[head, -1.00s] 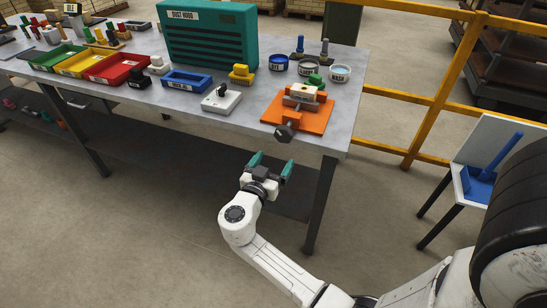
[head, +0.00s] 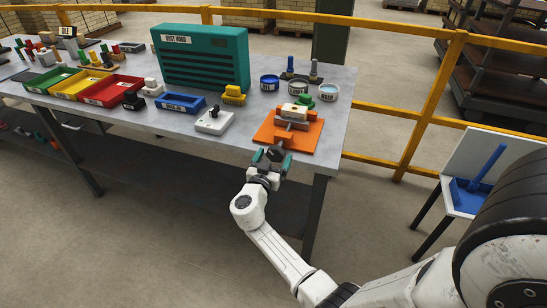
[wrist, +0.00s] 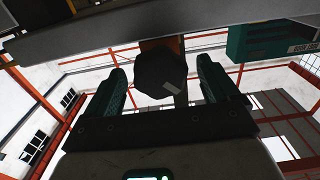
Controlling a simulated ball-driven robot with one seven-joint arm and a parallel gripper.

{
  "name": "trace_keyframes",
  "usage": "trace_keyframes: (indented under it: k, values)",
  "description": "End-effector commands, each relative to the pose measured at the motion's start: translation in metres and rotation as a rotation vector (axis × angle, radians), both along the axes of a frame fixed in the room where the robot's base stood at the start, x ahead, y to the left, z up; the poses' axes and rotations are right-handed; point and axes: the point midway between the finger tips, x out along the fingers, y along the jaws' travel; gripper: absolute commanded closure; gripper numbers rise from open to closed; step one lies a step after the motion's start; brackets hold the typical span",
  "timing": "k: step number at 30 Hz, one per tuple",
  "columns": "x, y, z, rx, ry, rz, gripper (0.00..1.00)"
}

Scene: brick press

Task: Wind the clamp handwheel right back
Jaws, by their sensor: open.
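The clamp (head: 290,124) sits on an orange base plate (head: 306,141) at the front right of the bench, with a pale block (head: 294,111) in it. Its dark handwheel (head: 274,153) sticks out past the bench's front edge. In the wrist view the gripper (wrist: 168,88) shows gaps between each finger and the handwheel. Whether the fingertips reach fully past it, I cannot tell.
The bench (head: 330,110) edge lies just above my gripper. A white switch box (head: 214,121), a blue tray (head: 181,103) and a yellow block (head: 234,95) stand left of the clamp. Several round pots (head: 299,87) stand behind it. A yellow rail (head: 424,116) runs at right.

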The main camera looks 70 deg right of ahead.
Motion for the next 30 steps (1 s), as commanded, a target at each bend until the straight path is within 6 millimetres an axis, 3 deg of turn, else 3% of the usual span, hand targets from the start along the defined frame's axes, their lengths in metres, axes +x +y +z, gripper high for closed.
trace_keyframes:
  k: [8,25,30]
  values:
    - [-0.0001,-0.0009,-0.0005,0.001,0.001,0.0,0.13]
    - [-0.0001,-0.0005,-0.0005,0.001,0.001,0.0,0.67]
    - [0.0,-0.0005,-0.0011,0.0,0.009,0.0,0.67]
